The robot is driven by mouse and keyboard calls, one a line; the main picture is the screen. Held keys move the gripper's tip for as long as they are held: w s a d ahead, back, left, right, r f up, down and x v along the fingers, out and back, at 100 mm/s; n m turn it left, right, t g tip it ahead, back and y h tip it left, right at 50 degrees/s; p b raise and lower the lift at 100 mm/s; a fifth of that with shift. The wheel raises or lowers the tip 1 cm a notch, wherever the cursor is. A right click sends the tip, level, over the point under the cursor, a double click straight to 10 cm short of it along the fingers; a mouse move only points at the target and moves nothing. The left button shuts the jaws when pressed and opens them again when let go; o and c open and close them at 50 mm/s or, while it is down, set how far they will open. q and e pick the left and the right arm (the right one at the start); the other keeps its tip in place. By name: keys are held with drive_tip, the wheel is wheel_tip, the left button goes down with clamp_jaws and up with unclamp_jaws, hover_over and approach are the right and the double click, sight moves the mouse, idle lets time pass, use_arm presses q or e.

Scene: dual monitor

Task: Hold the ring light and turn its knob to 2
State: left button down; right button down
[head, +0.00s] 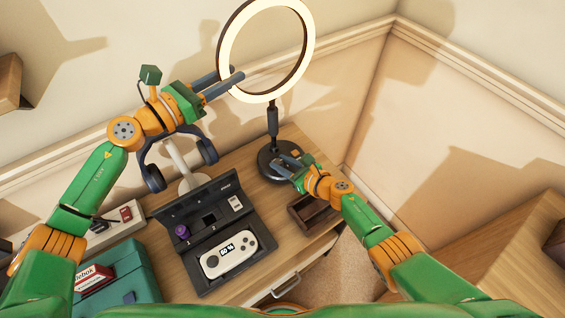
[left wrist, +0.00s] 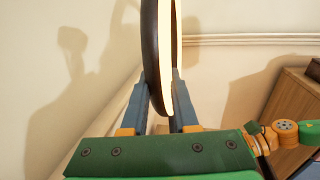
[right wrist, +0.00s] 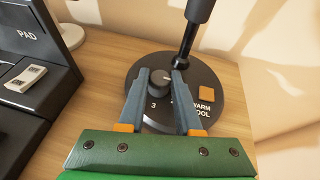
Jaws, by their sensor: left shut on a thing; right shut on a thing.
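The ring light (head: 309,40) stands upright at the back of the desk, its ring glowing, on a black stem and round dark base (head: 268,166). My left gripper (head: 230,77) is shut on the left lower side of the ring; the left wrist view shows the ring's edge (left wrist: 152,50) between the fingers. My right gripper (right wrist: 160,75) is shut on the dark round knob (right wrist: 160,82) on the base. A "3" shows in front of the knob, and "WARM" and partly hidden "COOL" to its right. The right finger partly covers the other markings; I cannot read the knob's setting.
An orange square (right wrist: 206,92) is on the base right of the knob. A black console dock (head: 212,220) with a white handheld (head: 228,253) is in front. Headphones on a stand (head: 185,165) are left of the light. An open wooden tray (head: 312,214) lies near the right arm.

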drive_tip(key=shift+f+m+t+h, duration=0.1)
drive_tip(key=shift+m+t+h, duration=0.3)
drive_tip(key=shift+m+h, duration=0.1)
drive_tip(key=m+h, duration=0.1)
drive_tip(key=m+t+h, duration=0.1)
drive_tip(key=shift+a+m+t, duration=0.3)
drive_tip(key=shift+s+m+t+h, duration=0.15)
drive_tip(key=shift+m+t+h, duration=0.15)
drive_tip(key=shift+m+h, duration=0.85)
drive_tip(key=shift+h, duration=0.25)
drive_tip(key=c, duration=0.6)
unclamp_jaws()
drive_tip(key=v, duration=1.2)
drive_tip(key=shift+s, duration=0.1)
